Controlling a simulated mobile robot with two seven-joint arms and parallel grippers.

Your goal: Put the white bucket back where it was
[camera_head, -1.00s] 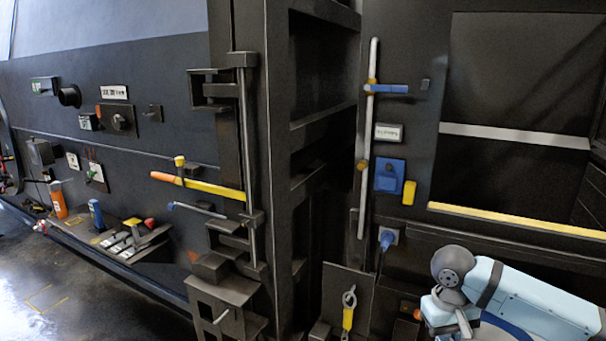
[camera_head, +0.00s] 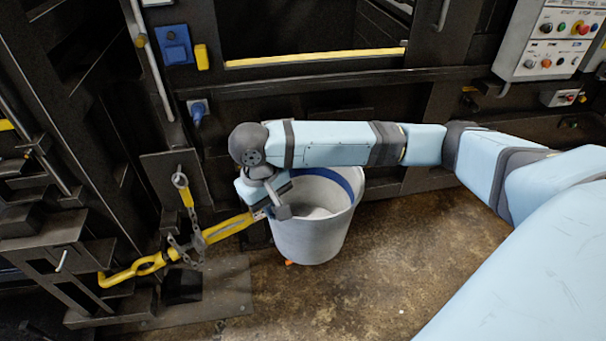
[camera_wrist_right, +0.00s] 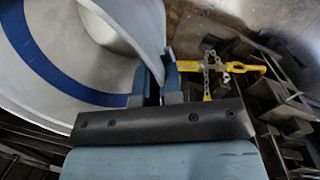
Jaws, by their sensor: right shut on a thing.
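The white bucket (camera_head: 314,232) stands below my right arm in the head view, in front of the dark machine. It looks upright, with a blue band inside its rim. My right gripper (camera_head: 272,203) is at the left side of its rim. In the right wrist view the fingers (camera_wrist_right: 158,88) are shut on the bucket wall (camera_wrist_right: 98,50), one on each side. Whether the bucket's base touches the floor is hard to tell. My left gripper is not in view.
A yellow lever with a chain (camera_head: 197,243) lies just left of the bucket, over a dark metal plate (camera_head: 225,285). The machine front with a yellow edge (camera_head: 315,58) stands behind. A control panel (camera_head: 555,38) is at the upper right. Brown floor (camera_head: 400,245) is open right of the bucket.

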